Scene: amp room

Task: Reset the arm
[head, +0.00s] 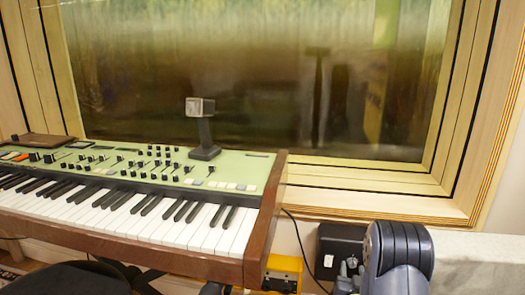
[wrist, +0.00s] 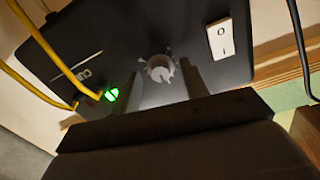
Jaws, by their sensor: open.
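My arm (head: 398,255) shows at the lower right of the head view, in front of the low wall by the window. My gripper (wrist: 115,55) is open in the wrist view, its dark fingers spread toward a black box (wrist: 120,35). I see nothing held. Whether a finger touches the box or knob, I cannot tell. The box also seems to show in the head view (head: 340,243), just left of my arm.
A yellow case (head: 283,272) is below. A wood-framed window (head: 260,70) stands behind.

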